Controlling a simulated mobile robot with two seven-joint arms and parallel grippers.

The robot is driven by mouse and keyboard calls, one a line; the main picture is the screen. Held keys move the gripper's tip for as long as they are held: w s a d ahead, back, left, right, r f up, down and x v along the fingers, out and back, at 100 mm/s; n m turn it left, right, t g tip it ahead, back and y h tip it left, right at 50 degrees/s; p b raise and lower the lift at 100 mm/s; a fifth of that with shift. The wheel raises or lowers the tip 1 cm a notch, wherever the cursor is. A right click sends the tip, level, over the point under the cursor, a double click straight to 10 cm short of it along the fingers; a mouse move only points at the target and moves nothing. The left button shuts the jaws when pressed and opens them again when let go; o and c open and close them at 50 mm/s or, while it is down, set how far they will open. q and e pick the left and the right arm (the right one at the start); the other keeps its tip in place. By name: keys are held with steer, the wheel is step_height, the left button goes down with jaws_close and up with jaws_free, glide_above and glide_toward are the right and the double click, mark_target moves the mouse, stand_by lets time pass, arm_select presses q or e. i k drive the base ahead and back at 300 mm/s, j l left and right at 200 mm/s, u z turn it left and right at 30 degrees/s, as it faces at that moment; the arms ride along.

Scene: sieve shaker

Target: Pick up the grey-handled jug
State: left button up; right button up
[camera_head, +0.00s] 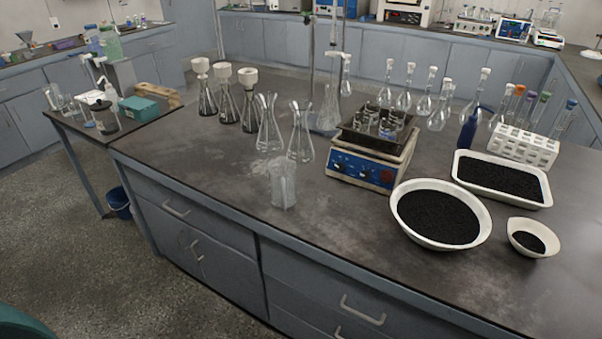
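A clear, upright jug-like vessel (283,187) stands near the front edge of the dark bench top, left of the middle of the view. It looks greyish and see-through. Its handle is too small and faint to make out, so I cannot tell the handle's colour. Nothing touches it, and it looks empty. Neither of my grippers shows in the head view.
Two empty conical flasks (301,137) stand just behind the vessel. A blue-fronted hotplate (362,170) carrying a tray of beakers is to its right. A large white bowl of black grains (399,225) is further right. The bench front left of the vessel is clear.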

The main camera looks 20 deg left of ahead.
mark_target(281, 171)
steer(key=j+z, duration=0.1)
steer(key=j, duration=0.15)
steer(key=i+j+z, duration=0.1)
steer(key=j, duration=0.2)
steer(key=i+j+z, duration=0.25)
steer(key=i+j, duration=0.15)
steer(key=j, duration=0.2)
